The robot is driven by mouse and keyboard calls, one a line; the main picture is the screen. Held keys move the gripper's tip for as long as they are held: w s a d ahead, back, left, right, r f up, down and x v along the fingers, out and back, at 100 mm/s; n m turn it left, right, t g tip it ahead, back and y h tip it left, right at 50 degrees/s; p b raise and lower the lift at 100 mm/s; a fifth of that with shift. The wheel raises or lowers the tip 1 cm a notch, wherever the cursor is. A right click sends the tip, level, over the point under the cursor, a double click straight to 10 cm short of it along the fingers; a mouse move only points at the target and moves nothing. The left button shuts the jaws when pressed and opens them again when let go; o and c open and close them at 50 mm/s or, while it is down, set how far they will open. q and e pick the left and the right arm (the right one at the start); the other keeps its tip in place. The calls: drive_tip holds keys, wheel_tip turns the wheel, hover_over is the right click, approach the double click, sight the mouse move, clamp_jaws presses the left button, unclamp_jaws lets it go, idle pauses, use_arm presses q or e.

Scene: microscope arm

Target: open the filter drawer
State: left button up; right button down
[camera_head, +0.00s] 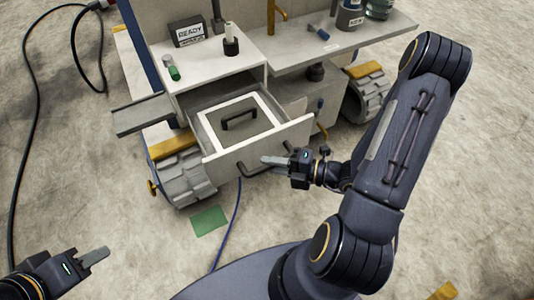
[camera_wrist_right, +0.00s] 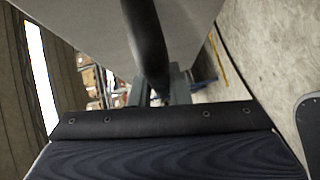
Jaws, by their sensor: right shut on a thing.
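The filter drawer (camera_head: 232,158) is a light grey box pulled out of the cabinet front in the head view. Inside it lies a white-framed panel (camera_head: 211,133) with a black handle on top. The drawer's dark front handle (camera_head: 245,172) is partly covered by my right gripper (camera_head: 268,160), which is shut on it from the right. In the right wrist view the handle (camera_wrist_right: 148,40) is a dark bar running up from the jaws; the fingertips are hard to make out. My left gripper (camera_head: 98,255) is at the lower left, away from the drawer; its jaw gap does not show.
The cabinet top (camera_head: 210,70) carries a READY box (camera_head: 189,34) and small vials. A side shelf (camera_head: 150,114) juts out left, and a wheel (camera_head: 184,182) stands below. A blue cable (camera_head: 229,225) and a green floor patch (camera_head: 209,220) lie in front. Floor at left is mostly clear.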

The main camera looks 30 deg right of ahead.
drive_tip(key=shift+s, duration=0.3)
drive_tip(key=c, duration=1.4)
unclamp_jaws()
drive_tip(key=shift+o, duration=0.2)
drive_tip(key=p+v, duration=0.1)
drive_tip(key=v, duration=0.7)
